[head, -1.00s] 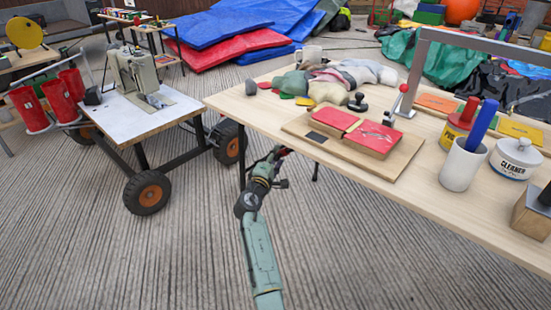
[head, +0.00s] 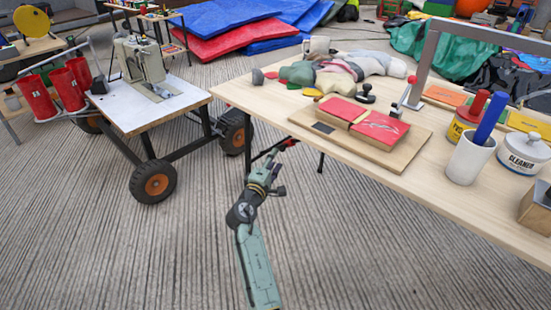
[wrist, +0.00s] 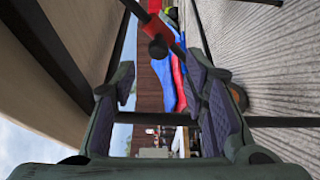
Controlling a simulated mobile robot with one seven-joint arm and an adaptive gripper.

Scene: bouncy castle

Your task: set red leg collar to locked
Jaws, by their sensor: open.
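The red leg collar (wrist: 158,31) shows in the wrist view on a dark bar under the table, with a round black knob (wrist: 158,47) on it. In the head view a small red part, likely the same collar (head: 289,142), shows just below the near table edge. My gripper (wrist: 160,78) is open and empty, its two dark-padded fingers on either side of the view. The collar lies beyond the fingertips, between their lines, apart from both. In the head view my gripper (head: 267,160) is below the table edge. I cannot tell the collar's lock state.
The wooden table (head: 440,185) overhangs the collar; its underside (wrist: 40,120) fills the left of the wrist view. A wheeled cart (head: 125,105) stands to the left. A black table leg (head: 321,162) is right of my gripper. The floor in front is clear.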

